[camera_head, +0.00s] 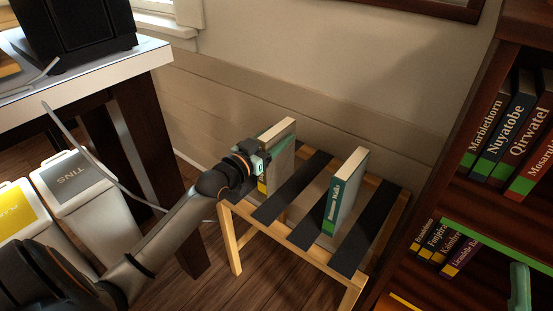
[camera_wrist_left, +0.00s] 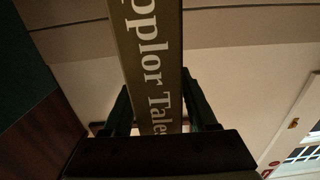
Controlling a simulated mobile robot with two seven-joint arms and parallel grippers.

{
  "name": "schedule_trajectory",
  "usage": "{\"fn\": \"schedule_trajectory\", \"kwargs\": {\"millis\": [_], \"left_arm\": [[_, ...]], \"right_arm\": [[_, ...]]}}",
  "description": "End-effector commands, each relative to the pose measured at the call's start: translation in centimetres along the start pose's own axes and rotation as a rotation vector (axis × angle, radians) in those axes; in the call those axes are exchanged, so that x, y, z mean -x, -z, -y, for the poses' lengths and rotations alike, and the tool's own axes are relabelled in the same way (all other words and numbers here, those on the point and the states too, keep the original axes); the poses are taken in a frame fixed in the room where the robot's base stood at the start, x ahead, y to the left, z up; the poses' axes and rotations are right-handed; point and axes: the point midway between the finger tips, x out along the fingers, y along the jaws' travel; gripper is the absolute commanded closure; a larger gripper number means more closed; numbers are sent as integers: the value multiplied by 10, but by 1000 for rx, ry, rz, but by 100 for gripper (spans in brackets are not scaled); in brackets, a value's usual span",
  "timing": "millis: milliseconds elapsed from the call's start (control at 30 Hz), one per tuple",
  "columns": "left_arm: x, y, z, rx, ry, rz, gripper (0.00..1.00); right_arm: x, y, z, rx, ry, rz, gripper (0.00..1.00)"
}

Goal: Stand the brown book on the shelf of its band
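The brown book (camera_head: 280,165) stands upright on the left part of a slatted wooden stand (camera_head: 299,258), with a yellow band low on its spine. My left gripper (camera_head: 259,162) is at its spine. In the left wrist view the brown spine (camera_wrist_left: 155,60), with pale lettering, lies between the two fingers (camera_wrist_left: 160,110), which appear to press its sides. My arm hides part of the spine in the head view. The bookcase (camera_head: 500,205) at the right has a green-edged shelf (camera_head: 490,240) and a lower yellow-edged one (camera_head: 404,302).
A teal-spined book (camera_head: 345,192) stands on the stand's right part. Green- and red-banded books (camera_head: 512,125) fill part of the upper shelf; yellow-banded ones (camera_head: 445,248) stand below. Bins (camera_head: 75,190) and a white-topped table (camera_head: 150,55) are at left. A green object (camera_head: 519,288) is at lower right.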

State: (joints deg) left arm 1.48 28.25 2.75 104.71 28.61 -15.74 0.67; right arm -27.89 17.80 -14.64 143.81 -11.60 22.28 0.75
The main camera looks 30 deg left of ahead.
Motion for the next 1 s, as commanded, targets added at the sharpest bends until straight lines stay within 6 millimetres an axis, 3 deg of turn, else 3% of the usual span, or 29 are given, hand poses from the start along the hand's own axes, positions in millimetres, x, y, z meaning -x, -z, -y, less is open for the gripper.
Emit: {"fn": "schedule_trajectory", "kwargs": {"millis": [67,500,1000], "left_arm": [[0,0,0,0,0,0,52],[0,0,0,-1,0,0,100],[0,0,0,-1,0,0,100]], "right_arm": [[0,0,0,-1,-1,0,55],[0,0,0,-2,-2,1,55],[0,0,0,-1,-3,1,55]]}}
